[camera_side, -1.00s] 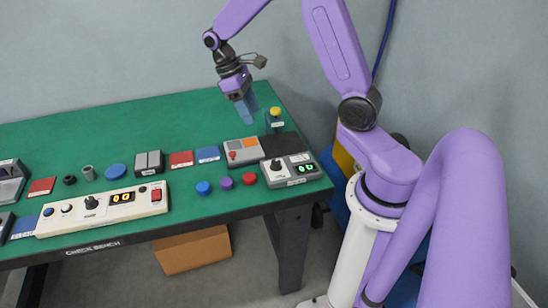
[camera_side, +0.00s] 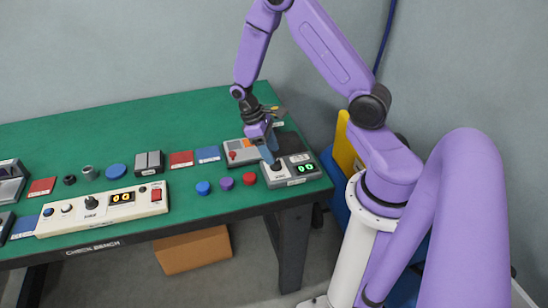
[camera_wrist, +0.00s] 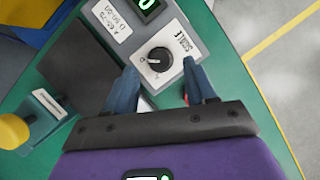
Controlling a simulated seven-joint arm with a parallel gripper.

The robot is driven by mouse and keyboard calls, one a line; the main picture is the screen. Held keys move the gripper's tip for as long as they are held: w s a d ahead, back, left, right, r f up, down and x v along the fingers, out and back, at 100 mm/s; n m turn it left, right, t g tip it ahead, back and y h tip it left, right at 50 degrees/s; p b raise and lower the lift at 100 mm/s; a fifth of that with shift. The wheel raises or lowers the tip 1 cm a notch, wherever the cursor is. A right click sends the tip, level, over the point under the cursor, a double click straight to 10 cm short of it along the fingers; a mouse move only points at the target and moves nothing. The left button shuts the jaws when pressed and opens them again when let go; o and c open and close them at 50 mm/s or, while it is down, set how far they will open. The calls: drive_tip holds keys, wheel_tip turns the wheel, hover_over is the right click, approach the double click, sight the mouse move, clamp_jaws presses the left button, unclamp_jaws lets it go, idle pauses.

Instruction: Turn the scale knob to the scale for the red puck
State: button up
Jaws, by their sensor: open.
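The scale knob (camera_wrist: 159,59) is a black dial with a light pointer mark on a white plate labelled SCALE. It sits on a grey box (camera_side: 305,178) with a lit green display (camera_side: 302,168). My gripper (camera_side: 272,161) is just above the knob, fingers pointing down. In the wrist view my gripper (camera_wrist: 164,82) is open, its blue fingers apart, with the knob beyond the tips and between them. The red puck (camera_side: 249,179) lies left of the grey box, beside a purple puck (camera_side: 227,183) and a blue puck (camera_side: 203,188).
A grey unit with a red knob and an orange patch (camera_side: 250,143) stands behind the pucks. A dark pad (camera_wrist: 80,65) lies beside the scale box. A yellow-topped part (camera_wrist: 14,131) is near the wrist view's left edge. A cream panel (camera_side: 103,209) is farther left.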

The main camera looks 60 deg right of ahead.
drive_tip(key=shift+x, duration=1.55)
clamp_jaws()
